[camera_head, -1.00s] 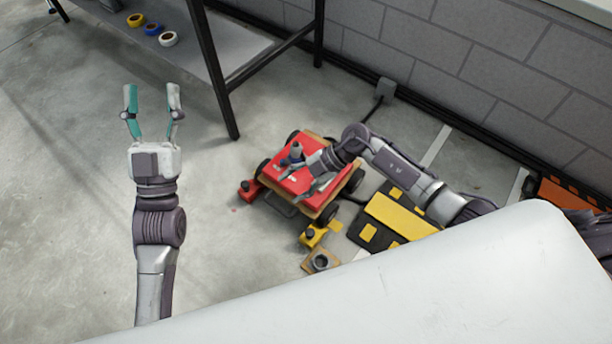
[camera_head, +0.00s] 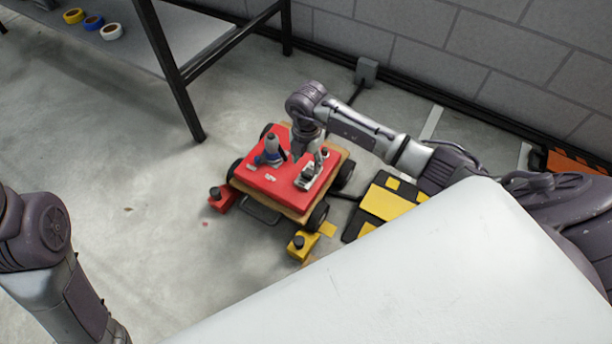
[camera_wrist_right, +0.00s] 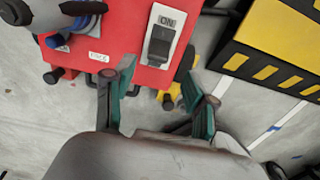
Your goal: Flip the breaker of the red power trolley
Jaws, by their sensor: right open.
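The red power trolley (camera_head: 268,180) stands on the floor, its red top also filling the upper part of the right wrist view (camera_wrist_right: 112,45). Its breaker (camera_wrist_right: 160,42) is a pale plate with a black rocker and the word ON at its upper end. In the head view the breaker (camera_head: 307,178) sits at the right side of the red top. My right gripper (camera_wrist_right: 160,104) is open and empty, its fingertips short of the breaker in the wrist picture. In the head view the right gripper (camera_head: 310,153) is over the trolley, partly hidden by its wrist. My left gripper is outside the views.
A grey and blue connector (camera_head: 270,152) stands on the red top left of the breaker. A black and yellow box (camera_head: 387,203) lies right of the trolley. Red (camera_head: 221,200) and yellow (camera_head: 302,245) blocks sit by the wheels. A table (camera_head: 185,45) stands behind left.

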